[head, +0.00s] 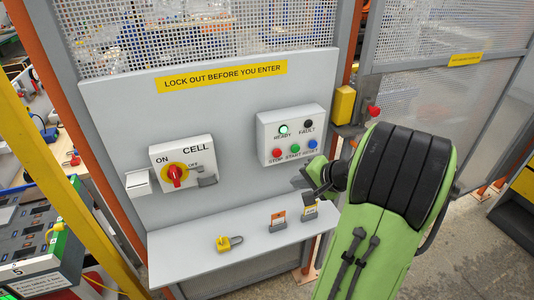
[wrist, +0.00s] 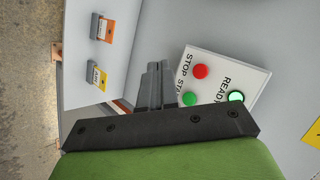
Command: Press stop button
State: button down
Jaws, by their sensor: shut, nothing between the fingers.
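The red stop button (head: 277,153) is at the lower left of the white control box (head: 263,125), with the green start button (head: 295,149) and blue reset button (head: 312,143) to its right. My gripper (head: 306,178) is just below the box's lower right corner in the head view. The wrist view shows the closed, empty fingers (wrist: 160,67) beside the box, with the stop button (wrist: 200,71) to their right. The fingers appear apart from the button. The start button (wrist: 189,99) is partly beside my gripper mount, and the reset button is hidden there.
The ready lamp (head: 283,129) is lit green; the fault lamp (head: 306,122) is dark. A red rotary switch (head: 175,174) is at the panel's left. A shelf (head: 190,250) below holds a yellow padlock (head: 228,243) and tagged items (head: 278,220). A yellow box (head: 344,104) is at right.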

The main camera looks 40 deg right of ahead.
aim_at(277, 153)
jog(key=w+d+p, duration=0.2)
jog(key=w+p, duration=0.1)
jog(key=w, duration=0.5)
jog(key=shift+w+d, duration=0.15)
jog(key=shift+w, duration=0.15)
dwell(1.8)
jog(key=shift+w+d, duration=0.1)
jog(key=shift+w, duration=0.3)
jog(key=shift+w+d+p, duration=0.1)
jog(key=shift+w+p, duration=0.3)
dwell(0.5)
jog(key=shift+s, duration=0.1)
jog(key=shift+s+a+b, duration=0.2)
jog(key=shift+s+b, duration=0.2)
jog(key=shift+s, duration=0.35)
